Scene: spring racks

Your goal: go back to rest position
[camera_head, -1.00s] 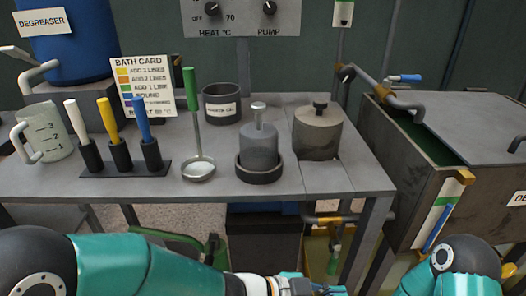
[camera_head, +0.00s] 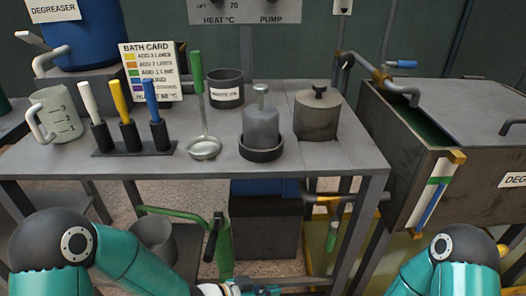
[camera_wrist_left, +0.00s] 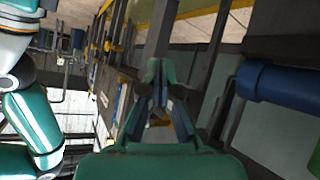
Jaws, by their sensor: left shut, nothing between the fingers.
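My left gripper (camera_head: 262,289) shows at the bottom edge of the head view, partly cut off, in front of and below the grey table (camera_head: 290,176). In the left wrist view its fingers (camera_wrist_left: 160,72) come together at the tips with nothing between them. The left arm's teal links run along the bottom left of the head view. My right arm's shoulder and teal link show at the bottom right; the right gripper is out of view.
The table holds a grey measuring jug (camera_head: 58,116), handled tools in a rack (camera_head: 134,149), a ladle (camera_head: 204,148), a labelled pot (camera_head: 226,90) and two lidded vessels. A degreaser tank (camera_head: 398,138) stands right. Below are a green pump handle (camera_head: 222,245) and a dark box (camera_head: 262,226).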

